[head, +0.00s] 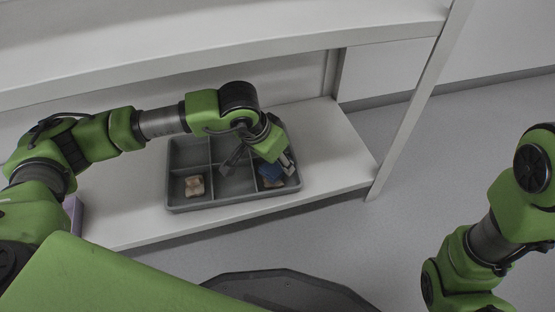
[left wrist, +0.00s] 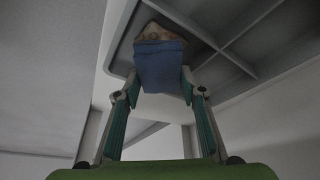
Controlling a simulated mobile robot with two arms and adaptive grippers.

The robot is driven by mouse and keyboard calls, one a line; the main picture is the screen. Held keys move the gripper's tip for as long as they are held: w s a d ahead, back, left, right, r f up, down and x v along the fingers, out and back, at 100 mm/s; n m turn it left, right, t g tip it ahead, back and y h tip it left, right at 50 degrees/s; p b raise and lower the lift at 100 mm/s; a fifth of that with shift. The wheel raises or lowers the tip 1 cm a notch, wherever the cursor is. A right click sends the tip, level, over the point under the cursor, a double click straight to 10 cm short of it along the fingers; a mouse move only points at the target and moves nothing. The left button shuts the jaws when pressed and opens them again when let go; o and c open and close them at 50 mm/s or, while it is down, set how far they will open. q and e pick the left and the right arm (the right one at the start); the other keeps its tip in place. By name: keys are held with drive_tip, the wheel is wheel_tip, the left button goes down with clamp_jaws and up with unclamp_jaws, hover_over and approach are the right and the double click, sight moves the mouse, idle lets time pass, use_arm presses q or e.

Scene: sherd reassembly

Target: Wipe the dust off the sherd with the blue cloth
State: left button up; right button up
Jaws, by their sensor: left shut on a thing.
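The blue cloth (head: 269,171) is in the front right compartment of the grey divided tray (head: 235,204). My left gripper (left wrist: 160,85) is shut on the cloth, which hangs between its fingers in the left wrist view. A tan sherd (head: 272,184) lies in the same compartment, partly hidden by the cloth; it also shows in the left wrist view (left wrist: 154,33), right beside the cloth's edge. The cloth appears to touch the sherd. A second tan sherd (head: 194,186) lies in the front left compartment. My right gripper is out of view; only part of that arm shows.
The tray stands on a white shelf (head: 345,165) with another shelf board (head: 200,50) above it. A shelf post (head: 405,125) rises at the right. A purple object (head: 73,213) sits left of the tray. The shelf right of the tray is clear.

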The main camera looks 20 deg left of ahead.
use_arm(q)
drive_tip(key=shift+r+p, duration=1.5)
drive_tip(key=shift+r, duration=1.25)
